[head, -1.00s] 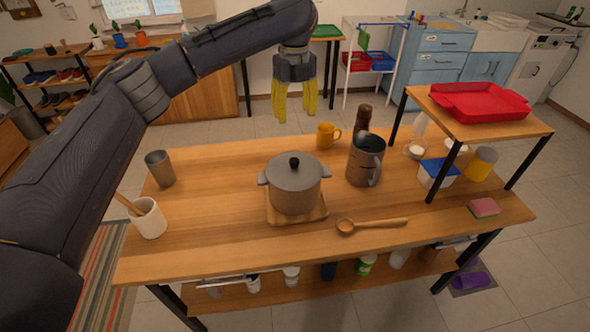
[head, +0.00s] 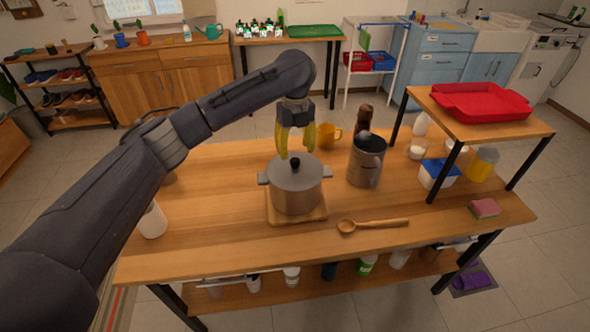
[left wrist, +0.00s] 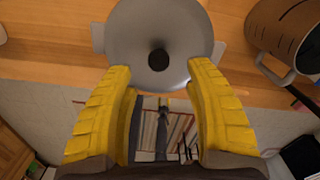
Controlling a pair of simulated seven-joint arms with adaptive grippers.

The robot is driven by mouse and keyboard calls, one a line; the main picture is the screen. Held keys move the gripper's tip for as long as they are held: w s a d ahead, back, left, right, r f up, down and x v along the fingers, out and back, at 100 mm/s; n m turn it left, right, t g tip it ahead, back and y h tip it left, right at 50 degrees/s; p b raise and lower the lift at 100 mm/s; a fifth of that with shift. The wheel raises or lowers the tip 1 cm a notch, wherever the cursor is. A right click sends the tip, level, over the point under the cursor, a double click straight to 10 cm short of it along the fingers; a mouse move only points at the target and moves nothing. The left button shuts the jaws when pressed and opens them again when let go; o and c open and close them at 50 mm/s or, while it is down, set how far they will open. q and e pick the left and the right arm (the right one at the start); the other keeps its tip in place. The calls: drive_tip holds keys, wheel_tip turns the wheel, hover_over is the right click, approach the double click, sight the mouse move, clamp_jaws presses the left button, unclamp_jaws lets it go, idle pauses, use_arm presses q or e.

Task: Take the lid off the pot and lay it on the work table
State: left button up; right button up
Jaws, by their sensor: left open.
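The grey pot (head: 296,196) stands upright on a wooden board (head: 318,214) in the middle of the work table (head: 220,218). Its grey lid (head: 312,170) with a black knob (head: 295,162) sits on top. My left gripper (head: 296,154) has yellow fingers pointing down, just above and around the knob's level in the head view. In the left wrist view the lid (left wrist: 130,35) and knob (left wrist: 158,59) lie ahead of the left gripper (left wrist: 158,75), whose fingers are apart with nothing between them. I cannot tell that they touch the lid. My right gripper is not in view.
A wooden spoon (head: 375,225) lies in front right. A raised shelf (head: 515,122) stands at right. The table's left part is largely clear.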

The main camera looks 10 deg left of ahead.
sight(295, 160)
use_arm(q)
drive_tip(key=shift+a+f, duration=0.1)
drive_tip(key=shift+f, duration=2.45)
clamp_jaws()
